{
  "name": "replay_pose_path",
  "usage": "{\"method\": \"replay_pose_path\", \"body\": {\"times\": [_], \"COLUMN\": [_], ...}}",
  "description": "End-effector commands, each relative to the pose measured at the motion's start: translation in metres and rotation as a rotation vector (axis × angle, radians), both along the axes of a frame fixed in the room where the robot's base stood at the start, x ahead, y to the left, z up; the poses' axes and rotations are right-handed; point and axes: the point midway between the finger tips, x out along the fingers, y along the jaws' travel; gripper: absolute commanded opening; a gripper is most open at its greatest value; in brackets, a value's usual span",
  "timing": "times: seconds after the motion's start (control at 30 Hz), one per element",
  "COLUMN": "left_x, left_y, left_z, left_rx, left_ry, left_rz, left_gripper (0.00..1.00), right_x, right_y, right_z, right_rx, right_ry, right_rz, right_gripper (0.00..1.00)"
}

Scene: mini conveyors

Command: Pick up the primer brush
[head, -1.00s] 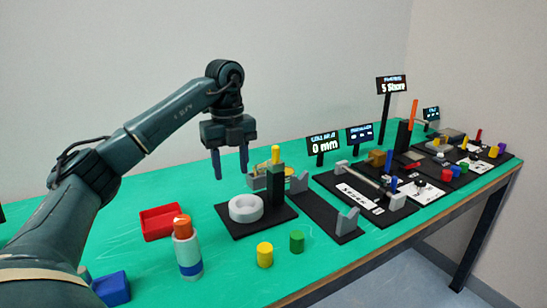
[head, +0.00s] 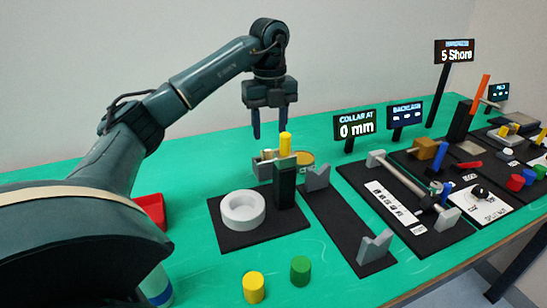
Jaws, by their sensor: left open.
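I cannot tell for certain which item is the primer brush. Behind the post is a small holder with a round, yellow-filled tin (head: 304,158). My left gripper (head: 270,130) points down with its fingers apart and empty. In the picture it is just above and left of the yellow cylinder; the depth between them is unclear. My right gripper is not in view.
A white ring (head: 243,210) lies on the base plate. Yellow (head: 253,288) and green (head: 300,270) cylinders stand in front. A red tray (head: 152,209) is partly behind my left arm. A black plate with grey V-blocks (head: 375,247) and display signs (head: 356,128) stand to the right.

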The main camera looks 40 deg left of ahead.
Motion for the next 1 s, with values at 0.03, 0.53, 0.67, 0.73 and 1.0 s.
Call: {"method": "replay_pose_path", "body": {"times": [0.03, 0.53, 0.67, 0.73, 1.0], "left_x": [-0.001, -0.001, -0.001, -0.001, 0.000], "left_y": [0.001, -0.004, -0.004, -0.004, -0.005], "left_z": [-0.012, -0.067, -0.083, -0.088, -0.089], "left_rx": [0.001, 0.001, 0.001, 0.002, 0.001], "left_ry": [0.002, 0.000, 0.000, -0.001, -0.003], "left_rz": [0.001, 0.000, 0.001, 0.001, 0.001], "left_gripper": [0.45, 0.45, 0.45, 0.45, 0.44], "right_x": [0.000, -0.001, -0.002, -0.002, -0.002], "right_y": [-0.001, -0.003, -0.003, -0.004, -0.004], "right_z": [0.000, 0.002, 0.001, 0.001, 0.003], "right_rx": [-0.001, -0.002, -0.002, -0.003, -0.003], "right_ry": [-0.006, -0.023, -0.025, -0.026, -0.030], "right_rz": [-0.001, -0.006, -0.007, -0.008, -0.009], "right_gripper": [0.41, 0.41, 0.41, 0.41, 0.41]}}
